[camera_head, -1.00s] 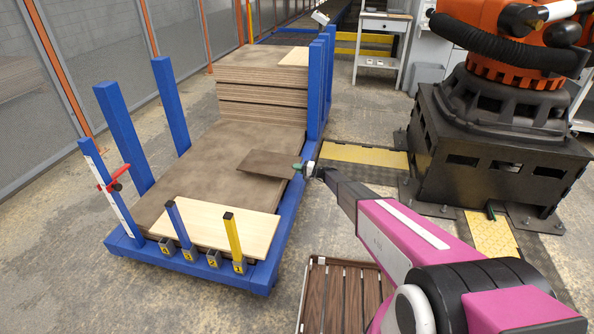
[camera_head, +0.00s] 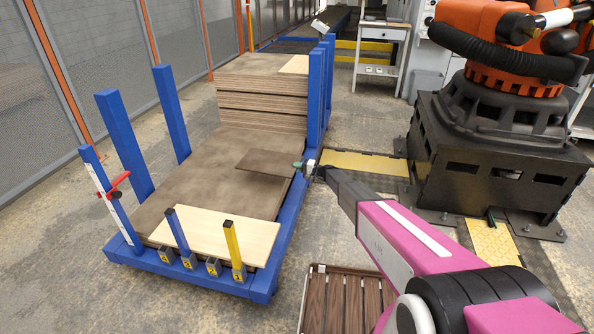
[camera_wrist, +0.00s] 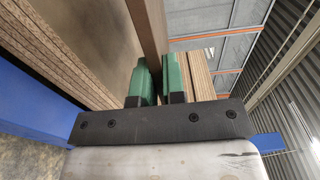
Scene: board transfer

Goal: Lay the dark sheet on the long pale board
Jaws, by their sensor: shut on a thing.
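The dark brown sheet (camera_head: 264,164) is held at its right end by my gripper (camera_head: 301,167), at the right side of the blue cart. It extends left over the large brown board; its exact height is unclear. In the wrist view, the green fingers of my gripper (camera_wrist: 160,82) are shut on the sheet (camera_wrist: 147,25), seen nearly edge-on. The long pale board (camera_head: 218,233) lies across the near end of the cart, nearer the camera than the sheet, partly hidden by short blue and yellow posts.
The blue cart's tall posts (camera_head: 117,140) line its left side; others (camera_head: 317,93) stand at right. Stacked boards (camera_head: 262,92) fill its far end. A yellow post (camera_head: 234,243) rises at the near edge. A slatted wooden item (camera_head: 345,300) and an orange robot's black base (camera_head: 490,150) stand to the right.

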